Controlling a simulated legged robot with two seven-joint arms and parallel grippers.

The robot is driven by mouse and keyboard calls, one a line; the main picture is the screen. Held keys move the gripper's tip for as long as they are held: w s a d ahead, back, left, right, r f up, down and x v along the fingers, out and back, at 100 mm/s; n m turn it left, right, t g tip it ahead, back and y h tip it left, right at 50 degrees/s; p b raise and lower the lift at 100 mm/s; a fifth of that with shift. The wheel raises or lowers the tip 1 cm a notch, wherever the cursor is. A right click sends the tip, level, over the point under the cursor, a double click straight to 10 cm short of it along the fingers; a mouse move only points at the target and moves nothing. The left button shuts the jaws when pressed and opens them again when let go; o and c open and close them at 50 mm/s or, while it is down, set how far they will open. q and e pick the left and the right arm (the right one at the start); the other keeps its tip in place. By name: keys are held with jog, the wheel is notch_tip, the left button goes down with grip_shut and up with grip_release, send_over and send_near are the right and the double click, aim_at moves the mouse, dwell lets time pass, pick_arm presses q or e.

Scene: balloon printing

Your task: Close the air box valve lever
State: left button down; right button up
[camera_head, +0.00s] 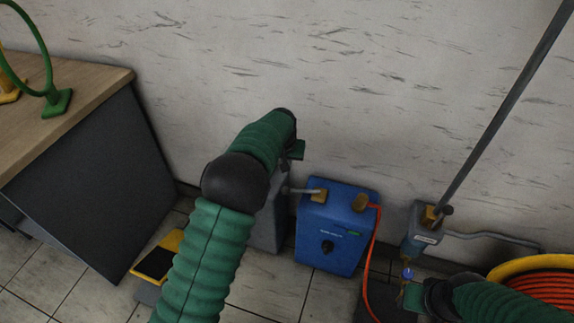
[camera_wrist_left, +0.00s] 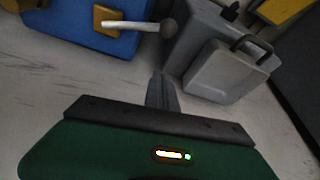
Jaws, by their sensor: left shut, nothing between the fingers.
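The blue air box (camera_head: 337,228) stands on the floor against the wall. Its valve lever (camera_head: 303,191) is a light bar that sticks out sideways to the left from a brass-coloured block (camera_head: 319,195). In the left wrist view the lever (camera_wrist_left: 138,27) ends in a dark round knob, and the blue box (camera_wrist_left: 65,30) is behind it. My left gripper (camera_wrist_left: 161,88) is shut and empty, with its fingertips just short of the knob in that picture; contact does not show.
A grey case (camera_wrist_left: 225,70) stands beside the blue box. An orange hose (camera_head: 375,255) runs from the box to the floor. A pump-like device (camera_head: 422,243) with a tall pole and an orange hose coil (camera_head: 545,283) are at the right. A table (camera_head: 75,105) is at the left.

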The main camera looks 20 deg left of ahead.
aim_at(302, 190)
pick_arm(q)
notch_tip(302, 190, down, 7)
jog(key=s+b, duration=0.1)
jog(key=b, duration=0.4)
jog(key=shift+s+d, duration=0.15)
jog(key=shift+s, duration=0.2)
jog(key=shift+r, duration=0.15)
